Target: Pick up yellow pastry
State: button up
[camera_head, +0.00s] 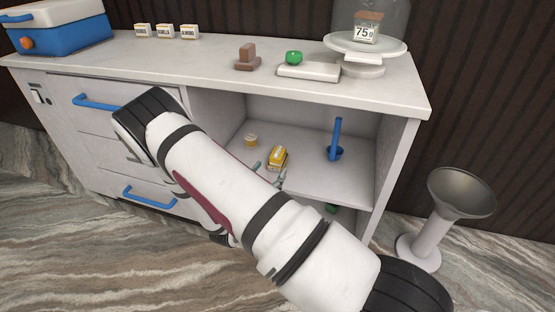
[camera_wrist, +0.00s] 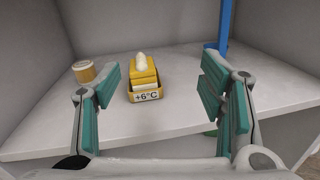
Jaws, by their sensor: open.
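The yellow pastry (camera_wrist: 143,72) sits in a small yellow tray (camera_wrist: 145,97) with a "+6°C" label on its front. It rests on the open shelf inside the cabinet. In the head view the pastry (camera_head: 277,153) shows just beyond my arm. My gripper (camera_wrist: 162,88) is open, its teal fingers apart at the left and right of the pastry in the wrist view. The fingers appear nearer the camera than the pastry, and nothing is between them in their grip. In the head view my gripper (camera_head: 268,173) is mostly hidden by my arm.
A small yellow-orange jar (camera_wrist: 84,71) stands left of the pastry on the shelf (camera_wrist: 185,115). A blue upright handle (camera_head: 337,138) stands to the right. Cabinet walls enclose the shelf. The countertop (camera_head: 215,68) above holds boxes, a scale and a cake stand (camera_head: 365,45).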

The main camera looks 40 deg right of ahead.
aim_at(275, 160)
notch_tip(275, 160, down, 4)
jog(key=a+f+n+t+y, duration=0.1)
jog(key=n+t+y, duration=0.1)
jog(key=n, duration=0.1)
jog(key=b+x, duration=0.1)
jog(key=x, duration=0.3)
jog(key=b+x, duration=0.1)
jog(key=x, duration=0.3)
jog(key=shift+w+d+r, duration=0.15)
jog(key=shift+w+r, duration=0.1)
jog(key=shift+w, duration=0.25)
jog(key=b+x, duration=0.2)
jog(key=x, duration=0.3)
jog(key=shift+w+b, duration=0.1)
jog(key=shift+b, duration=0.25)
jog(key=c, duration=1.3)
